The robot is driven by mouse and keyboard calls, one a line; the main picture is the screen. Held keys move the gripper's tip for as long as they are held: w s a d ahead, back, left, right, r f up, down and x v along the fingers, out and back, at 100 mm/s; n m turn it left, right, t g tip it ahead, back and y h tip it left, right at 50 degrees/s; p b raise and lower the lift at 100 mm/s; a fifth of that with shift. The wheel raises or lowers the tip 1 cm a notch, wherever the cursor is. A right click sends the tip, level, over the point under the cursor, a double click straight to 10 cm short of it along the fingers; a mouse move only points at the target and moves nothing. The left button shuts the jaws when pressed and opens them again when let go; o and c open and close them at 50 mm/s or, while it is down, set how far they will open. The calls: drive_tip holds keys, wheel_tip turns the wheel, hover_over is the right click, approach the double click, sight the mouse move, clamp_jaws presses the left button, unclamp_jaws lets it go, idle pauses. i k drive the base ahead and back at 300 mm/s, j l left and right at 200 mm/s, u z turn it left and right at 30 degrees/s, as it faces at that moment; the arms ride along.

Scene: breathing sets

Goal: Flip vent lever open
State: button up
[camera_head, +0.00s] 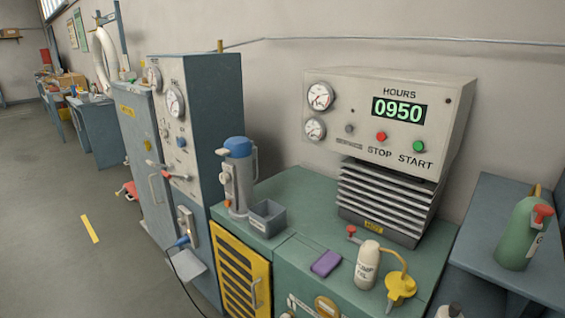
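A small lever (167,174) with a red part sticks out from the pale front panel of the tall blue-grey cabinet (211,112). A second red-tipped handle (351,230) stands on the green bench below the finned unit. I see no readable label that says which one is the vent lever, and I cannot tell whether either is open or closed. My gripper is not in the picture.
The grey control box (452,118) with gauges and red and green buttons stands on the green bench (300,190). A blue-topped canister (238,175), a grey bin (267,217), a purple cloth (326,263), a pale bottle (367,265) and a yellow oiler (400,289) crowd the bench.

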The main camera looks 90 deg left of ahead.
sight(166, 174)
drive_tip(key=u, duration=1.6)
drive_tip(key=j+u, duration=0.2)
drive_tip(key=u, duration=0.2)
drive_tip(key=j+u, duration=0.25)
drive_tip(key=u, duration=0.15)
drive_tip(key=i+j+u, duration=0.15)
drive_tip(key=u, duration=0.3)
drive_tip(key=i+j+u, duration=0.1)
drive_tip(key=u, duration=0.3)
drive_tip(key=i+j+u, duration=0.45)
drive_tip(key=i+j, duration=0.4)
drive_tip(key=i, duration=0.2)
